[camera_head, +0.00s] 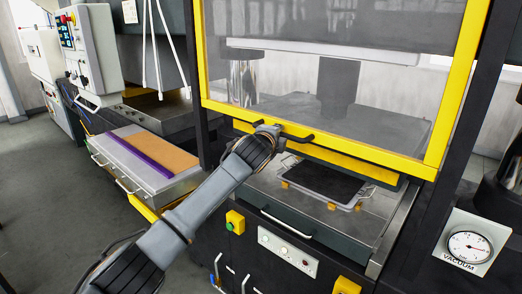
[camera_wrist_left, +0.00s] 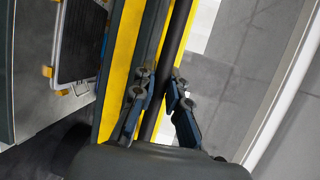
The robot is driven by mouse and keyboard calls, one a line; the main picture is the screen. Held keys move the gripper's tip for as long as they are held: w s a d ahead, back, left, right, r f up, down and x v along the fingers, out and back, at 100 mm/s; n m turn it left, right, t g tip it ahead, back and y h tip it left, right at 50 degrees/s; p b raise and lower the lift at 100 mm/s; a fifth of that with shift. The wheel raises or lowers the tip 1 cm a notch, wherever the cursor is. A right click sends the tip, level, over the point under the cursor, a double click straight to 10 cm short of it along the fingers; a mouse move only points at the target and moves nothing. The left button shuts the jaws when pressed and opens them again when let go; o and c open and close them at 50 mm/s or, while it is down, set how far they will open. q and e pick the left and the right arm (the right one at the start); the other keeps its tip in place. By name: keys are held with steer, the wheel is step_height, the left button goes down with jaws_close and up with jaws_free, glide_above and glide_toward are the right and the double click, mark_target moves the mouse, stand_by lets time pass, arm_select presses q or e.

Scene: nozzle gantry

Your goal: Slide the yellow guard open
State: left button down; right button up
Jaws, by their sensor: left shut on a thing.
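The yellow guard (camera_head: 360,150) is a yellow frame around a clear pane on the front of the machine. Its lower rail stands above the machine bed, with a gap under it. A dark bar handle (camera_head: 298,136) runs along that rail. My left gripper (camera_head: 268,130) is at the left part of the handle. In the left wrist view the handle (camera_wrist_left: 180,30) passes between the two fingers of my left gripper (camera_wrist_left: 161,78), which is shut on it. The yellow rail (camera_wrist_left: 120,60) lies beside it. My right gripper is not in view.
Below the guard, a dark tray (camera_head: 325,183) sits on yellow blocks on the machine bed (camera_head: 275,195). A bench with an orange and purple panel (camera_head: 150,150) stands at left. A vacuum gauge (camera_head: 468,246) is at right. Grey floor is clear at lower left.

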mark_target(283, 103)
arm_select(q)
step_height(283, 103, up, 4)
steer(key=shift+a+f+p, duration=0.1)
steer(key=shift+f+p, duration=0.05)
steer(key=shift+p, duration=0.35)
step_height(283, 103, up, 4)
steer(key=shift+f+p, duration=0.15)
steer(key=shift+p, duration=0.8)
steer(key=shift+r, duration=0.45)
steer(key=c, duration=1.3)
jaws_free()
steer(key=shift+c, duration=0.2)
steer(key=v, duration=1.2)
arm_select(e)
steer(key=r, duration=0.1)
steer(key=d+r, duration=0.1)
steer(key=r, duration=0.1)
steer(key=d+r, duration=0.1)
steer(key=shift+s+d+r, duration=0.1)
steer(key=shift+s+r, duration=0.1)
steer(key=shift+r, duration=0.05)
